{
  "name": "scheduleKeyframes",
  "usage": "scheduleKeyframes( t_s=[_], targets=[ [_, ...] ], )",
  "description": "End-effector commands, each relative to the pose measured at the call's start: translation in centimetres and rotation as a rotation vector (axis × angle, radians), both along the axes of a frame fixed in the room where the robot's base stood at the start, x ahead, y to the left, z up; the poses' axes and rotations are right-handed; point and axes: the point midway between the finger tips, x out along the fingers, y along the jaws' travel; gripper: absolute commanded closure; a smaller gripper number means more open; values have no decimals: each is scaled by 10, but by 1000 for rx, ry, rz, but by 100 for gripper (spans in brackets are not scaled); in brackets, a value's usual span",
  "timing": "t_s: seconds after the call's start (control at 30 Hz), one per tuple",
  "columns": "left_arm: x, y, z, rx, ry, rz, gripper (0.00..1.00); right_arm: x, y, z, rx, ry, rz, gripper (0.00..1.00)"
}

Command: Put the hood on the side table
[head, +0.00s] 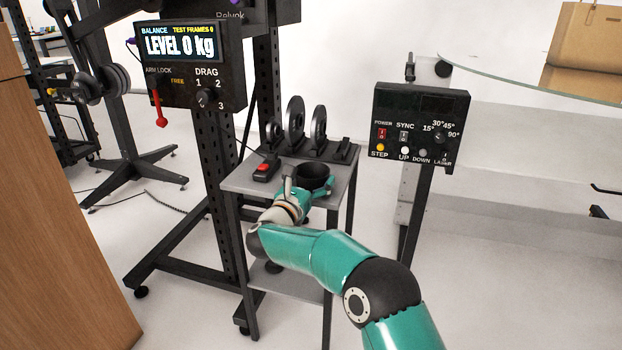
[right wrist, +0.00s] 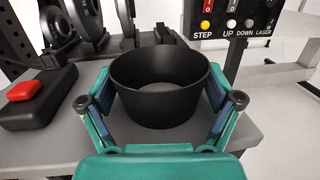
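The hood (head: 313,178) is a black, open-topped cup shape, upright at the front right of the grey side table (head: 334,190). In the right wrist view the hood (right wrist: 160,95) stands between my fingers, its rim upward, and the grey tabletop (right wrist: 255,150) shows around it. My right gripper (head: 308,186) has one teal finger on each side of the hood, with the fingertips against its sides. I cannot tell whether the hood's base touches the tabletop. My left gripper is not in view.
Several black discs (head: 297,122) stand in a rack at the table's back. A black box with a red button (head: 266,168) lies at its left. A control panel (head: 416,125) stands on a post at the right, and a balance display (head: 187,62) at the left.

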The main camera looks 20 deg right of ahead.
Motion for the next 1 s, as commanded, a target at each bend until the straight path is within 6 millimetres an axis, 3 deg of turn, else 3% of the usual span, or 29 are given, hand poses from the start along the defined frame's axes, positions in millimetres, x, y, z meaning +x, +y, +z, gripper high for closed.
scheduleKeyframes(
  t_s=[0.47, 1.0],
  targets=[
    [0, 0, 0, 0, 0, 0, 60, -4, 5, 0, 0, 2, 3, 0],
    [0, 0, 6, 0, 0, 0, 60, -73, 67, -8, -1, 1, 5, 0]
  ],
)
